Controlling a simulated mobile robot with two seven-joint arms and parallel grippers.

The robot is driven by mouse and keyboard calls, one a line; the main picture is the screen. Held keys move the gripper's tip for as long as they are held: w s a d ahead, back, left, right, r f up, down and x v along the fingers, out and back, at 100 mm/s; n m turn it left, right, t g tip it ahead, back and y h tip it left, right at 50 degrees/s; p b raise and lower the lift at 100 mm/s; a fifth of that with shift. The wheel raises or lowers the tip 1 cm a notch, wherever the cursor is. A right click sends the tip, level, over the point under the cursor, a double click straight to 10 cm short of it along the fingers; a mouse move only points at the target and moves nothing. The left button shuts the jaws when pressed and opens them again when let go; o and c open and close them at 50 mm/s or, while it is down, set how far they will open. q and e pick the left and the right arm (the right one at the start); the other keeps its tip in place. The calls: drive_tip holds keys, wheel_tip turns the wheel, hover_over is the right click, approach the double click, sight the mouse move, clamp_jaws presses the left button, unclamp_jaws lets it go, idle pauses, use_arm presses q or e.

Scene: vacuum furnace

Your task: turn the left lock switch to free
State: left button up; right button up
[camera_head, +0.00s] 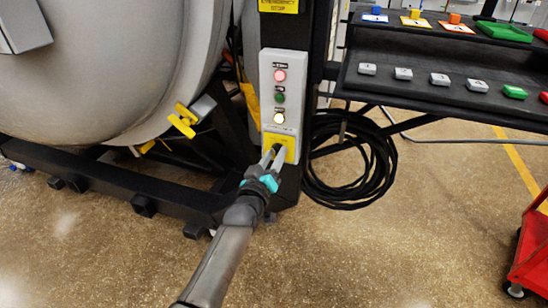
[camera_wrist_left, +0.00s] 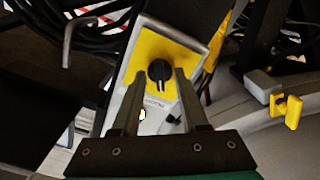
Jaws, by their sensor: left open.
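The left lock switch is a black rotary knob (camera_wrist_left: 159,71) on a yellow plate (camera_wrist_left: 178,52) in the left wrist view. In the head view the yellow plate (camera_head: 291,143) sits at the bottom of the grey control box, and the knob is hidden behind my fingers. My left gripper (camera_head: 275,151) reaches up to this plate from below. In the left wrist view my left gripper (camera_wrist_left: 159,76) is open, with one finger on each side of the knob. I cannot tell whether the fingers touch it. My right gripper is not in view.
The grey control box (camera_head: 267,95) carries red, green and whitish round buttons above the switch. A yellow handle (camera_head: 184,119) juts from the vessel at left. Coiled black cable (camera_head: 347,185) hangs at right, below the dark shelf (camera_head: 440,108). A red cart (camera_head: 535,250) stands far right.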

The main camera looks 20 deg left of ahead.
use_arm(q)
clamp_jaws()
idle(0.4)
drive_tip(key=m+p, duration=0.4)
drive_tip(key=m, duration=0.2)
drive_tip(key=shift+m, duration=0.3)
drive_tip(key=m+p, duration=0.1)
drive_tip(key=m, duration=0.1)
drive_tip(key=shift+m, duration=1.6)
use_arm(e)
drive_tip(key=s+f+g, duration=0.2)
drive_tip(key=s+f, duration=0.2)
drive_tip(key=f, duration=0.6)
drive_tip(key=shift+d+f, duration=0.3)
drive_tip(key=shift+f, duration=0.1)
